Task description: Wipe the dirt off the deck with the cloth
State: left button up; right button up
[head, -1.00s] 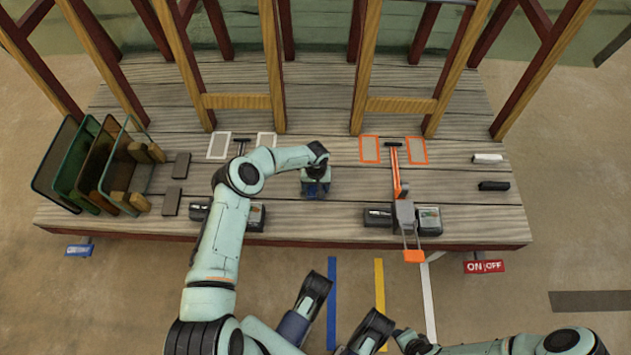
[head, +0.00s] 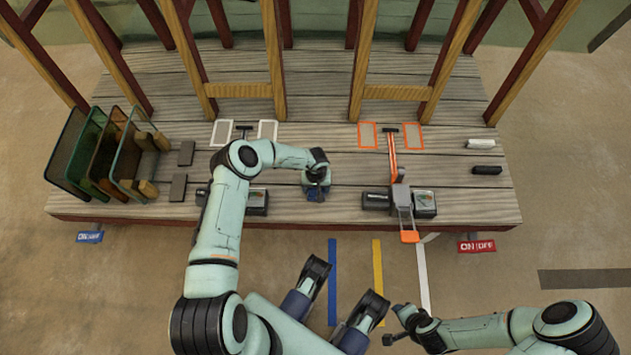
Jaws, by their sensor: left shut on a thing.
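The deck (head: 330,205) is a raised platform of grey-brown planks across the middle of the head view. My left gripper (head: 317,192) points down at the deck near its front, in the gap between the two lever units. It is shut on the cloth, which is mostly hidden under the gripper and hard to make out. I cannot pick out a clear patch of dirt; any under the gripper is hidden. My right gripper (head: 393,336) is low at the bottom of the view, off the deck, and its jaws are too small to read.
An orange lever unit (head: 424,204) stands right of the gripper; a dark unit (head: 257,202) stands left, partly behind my arm. Framed panels (head: 125,165) stand at the deck's left end. Wooden posts (head: 275,60) rise behind. Black and white blocks (head: 487,169) lie at right.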

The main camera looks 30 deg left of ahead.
aim_at(311, 196)
pick_arm(q)
jog(key=shift+s+d+p, duration=0.45)
jog(key=shift+s+p, duration=0.05)
jog(key=shift+s, duration=0.3)
jog(key=shift+s+d+p, duration=0.45)
jog(key=shift+s+p, duration=0.05)
jog(key=shift+s, duration=0.25)
jog(key=shift+s+a+f, duration=0.15)
jog(key=shift+s+a, duration=0.2)
jog(key=shift+a, duration=0.45)
jog(key=w+a+b, duration=0.1)
jog(key=w+b, duration=0.1)
jog(key=b, duration=0.1)
jog(key=shift+a, duration=0.15)
jog(key=shift+w+a+b, duration=0.3)
jog(key=shift+w+b, duration=0.2)
jog(key=shift+b, duration=0.05)
